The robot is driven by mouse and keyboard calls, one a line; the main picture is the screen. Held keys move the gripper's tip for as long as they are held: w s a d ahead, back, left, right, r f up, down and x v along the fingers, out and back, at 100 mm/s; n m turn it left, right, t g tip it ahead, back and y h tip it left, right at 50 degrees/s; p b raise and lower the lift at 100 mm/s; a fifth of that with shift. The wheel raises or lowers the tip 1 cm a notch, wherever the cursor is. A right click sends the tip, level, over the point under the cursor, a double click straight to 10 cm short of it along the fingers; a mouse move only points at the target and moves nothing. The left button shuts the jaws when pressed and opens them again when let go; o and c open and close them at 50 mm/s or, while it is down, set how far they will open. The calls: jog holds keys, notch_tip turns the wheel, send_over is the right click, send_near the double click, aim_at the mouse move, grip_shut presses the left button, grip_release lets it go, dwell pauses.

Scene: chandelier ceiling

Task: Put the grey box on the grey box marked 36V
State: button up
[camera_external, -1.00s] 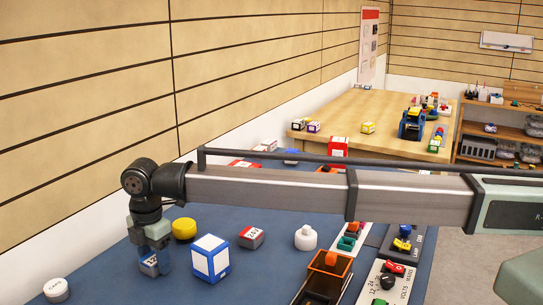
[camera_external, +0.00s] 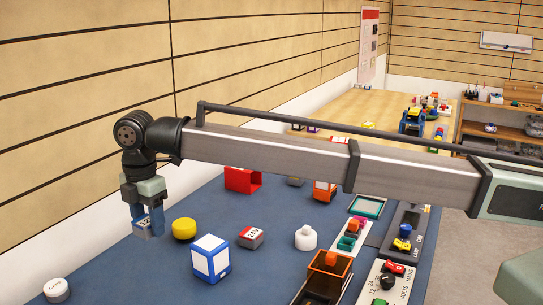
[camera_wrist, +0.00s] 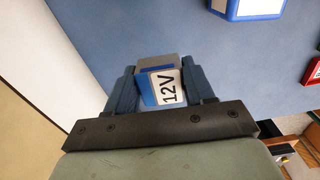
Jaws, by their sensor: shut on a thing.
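My gripper (camera_external: 148,226) is shut on a small grey box (camera_wrist: 168,84) with a white label reading 12V and a blue band. It holds the box above the blue table, at the left of the external view. A second grey box (camera_external: 250,238) with a red and white label stands on the table to the right, beyond a blue-and-white cube. Its marking looks like 24V but is too small to be sure. Another small greyish box (camera_external: 296,182) lies farther back, its marking unreadable. I cannot make out a 36V label on any box.
A yellow round piece (camera_external: 184,228) and the blue-and-white cube (camera_external: 210,258) stand near my gripper. A white knobbed piece (camera_external: 305,238), an orange-black bin (camera_external: 328,270) and a switch panel (camera_external: 388,282) are to the right. A white cap (camera_external: 57,289) is front left.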

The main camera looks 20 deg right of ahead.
jog(key=w+d+r+m, duration=0.1)
jog(key=w+d, duration=0.9)
jog(key=w, duration=0.1)
jog(key=w+d+r+m, duration=0.1)
jog(key=w+d+m, duration=0.1)
jog(key=w+d, duration=0.8)
jog(key=w+d+r+m, duration=0.1)
jog(key=w+d+m, duration=0.1)
jog(key=w+d, duration=0.8)
jog(key=shift+w+d+r, duration=0.1)
jog(key=shift+w+d, duration=0.1)
jog(key=shift+w, duration=1)
jog(key=w+d+m, duration=0.1)
jog(key=w+d, duration=0.2)
jog(key=d, duration=0.6)
jog(key=n, duration=0.7)
send_over(298, 182)
jog(key=w, duration=0.3)
jog(key=shift+d+f, duration=0.15)
jog(key=shift+f, duration=1.4)
jog(key=shift+d+f, duration=0.15)
jog(key=shift+f, duration=1.45)
jog(key=shift+d+f, duration=0.15)
jog(key=shift+f, duration=1.4)
jog(key=shift+f, duration=0.1)
